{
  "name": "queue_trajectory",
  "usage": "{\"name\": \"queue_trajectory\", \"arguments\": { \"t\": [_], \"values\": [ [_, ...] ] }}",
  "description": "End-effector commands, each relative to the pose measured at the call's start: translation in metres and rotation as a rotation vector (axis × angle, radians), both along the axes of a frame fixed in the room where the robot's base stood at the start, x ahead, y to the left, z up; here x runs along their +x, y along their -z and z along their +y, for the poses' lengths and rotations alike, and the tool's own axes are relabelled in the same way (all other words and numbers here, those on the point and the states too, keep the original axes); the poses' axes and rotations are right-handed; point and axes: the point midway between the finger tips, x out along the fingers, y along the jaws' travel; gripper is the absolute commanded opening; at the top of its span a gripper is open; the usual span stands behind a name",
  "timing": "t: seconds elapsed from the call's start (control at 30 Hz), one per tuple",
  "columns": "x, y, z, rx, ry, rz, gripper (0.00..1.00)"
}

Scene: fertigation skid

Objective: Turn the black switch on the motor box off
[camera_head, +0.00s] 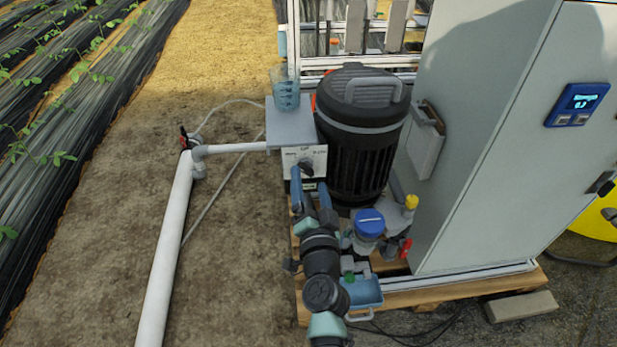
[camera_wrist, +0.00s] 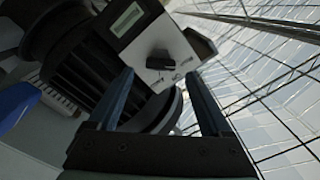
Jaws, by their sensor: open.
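The motor box (camera_head: 291,153) is a small white box left of the large black ribbed motor (camera_head: 358,150). Its black switch (camera_head: 306,167) is on the front face, and my gripper partly covers this face. In the wrist view the white face of the box (camera_wrist: 181,52) has the dark switch (camera_wrist: 160,60) on it, beyond the fingertips. My gripper (camera_head: 310,184) is open and empty, with two blue fingers pointing at the box's front. In the wrist view its fingertips (camera_wrist: 159,73) stand either side of the switch's line. I cannot tell whether they touch it.
A blue-tinted beaker (camera_head: 286,94) stands on the grey plate (camera_head: 290,124) above the box. A white pipe (camera_head: 238,148) runs left from it. A grey cabinet (camera_head: 480,140) stands at the right. A blue-capped jar (camera_head: 369,224) is right of my arm. The ground at left is open.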

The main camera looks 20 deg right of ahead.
Motion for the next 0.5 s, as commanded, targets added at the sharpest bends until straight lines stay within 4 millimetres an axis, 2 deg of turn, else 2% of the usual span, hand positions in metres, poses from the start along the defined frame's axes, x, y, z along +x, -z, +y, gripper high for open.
{"name": "queue_trajectory", "arguments": {
  "t": [0.2,0.5],
  "values": [
    [0.024,0.001,-0.007,0.002,0.001,-0.002,0.82],
    [0.032,0.0,-0.01,-0.001,0.0,0.0,0.82]
  ]
}}
